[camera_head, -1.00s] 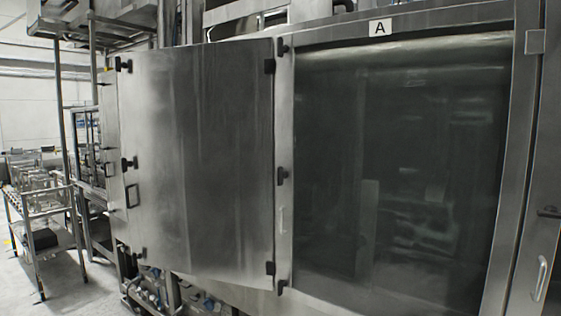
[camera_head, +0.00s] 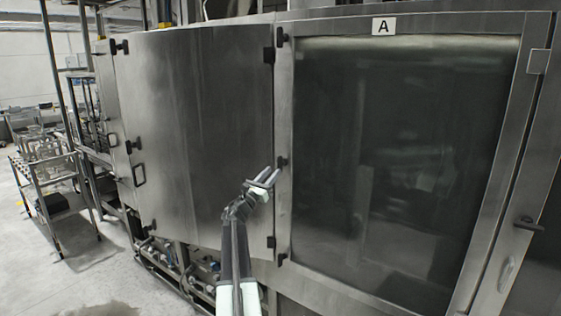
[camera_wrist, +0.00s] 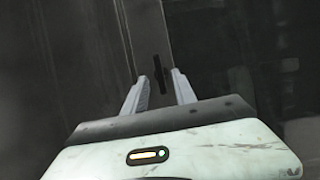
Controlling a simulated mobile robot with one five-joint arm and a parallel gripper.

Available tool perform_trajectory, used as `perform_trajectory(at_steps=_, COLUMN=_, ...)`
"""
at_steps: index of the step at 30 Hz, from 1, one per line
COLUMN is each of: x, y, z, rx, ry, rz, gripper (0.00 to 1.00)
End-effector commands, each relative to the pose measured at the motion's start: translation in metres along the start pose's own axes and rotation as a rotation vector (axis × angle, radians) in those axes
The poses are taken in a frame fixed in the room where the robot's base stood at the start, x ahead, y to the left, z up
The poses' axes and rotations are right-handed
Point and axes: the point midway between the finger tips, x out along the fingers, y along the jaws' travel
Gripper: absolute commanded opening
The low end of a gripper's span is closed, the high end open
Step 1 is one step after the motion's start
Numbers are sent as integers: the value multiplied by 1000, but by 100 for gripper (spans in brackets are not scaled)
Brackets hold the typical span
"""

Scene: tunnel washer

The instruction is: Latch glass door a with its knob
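Glass door A (camera_head: 400,150) is a large dark pane in a steel frame, under a plate marked A (camera_head: 384,26). It looks closed. On the left side of its frame, a small black knob (camera_head: 282,162) sits at mid height. My gripper (camera_head: 271,173) is raised in front of it, close to the knob. In the wrist view my gripper (camera_wrist: 159,79) has its two pale fingers apart, with nothing held. A dark knob (camera_wrist: 160,72) shows beyond and between the fingertips. I cannot tell whether they touch it.
Similar black fittings sit at the top (camera_head: 281,37) and bottom (camera_head: 281,258) of the same frame side. A plain steel panel (camera_head: 200,130) is to the left. A black lever (camera_head: 527,224) is at right. A metal cart (camera_head: 50,185) stands at far left on open floor.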

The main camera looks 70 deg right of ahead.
Motion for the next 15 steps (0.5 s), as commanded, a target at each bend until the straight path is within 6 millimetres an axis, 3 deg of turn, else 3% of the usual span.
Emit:
perform_trajectory(at_steps=9, x=60, y=1, z=3, rx=2, ry=1, rz=-3, gripper=33)
perform_trajectory(at_steps=15, x=68, y=0, z=0, rx=3, ry=1, rz=-1, gripper=33)
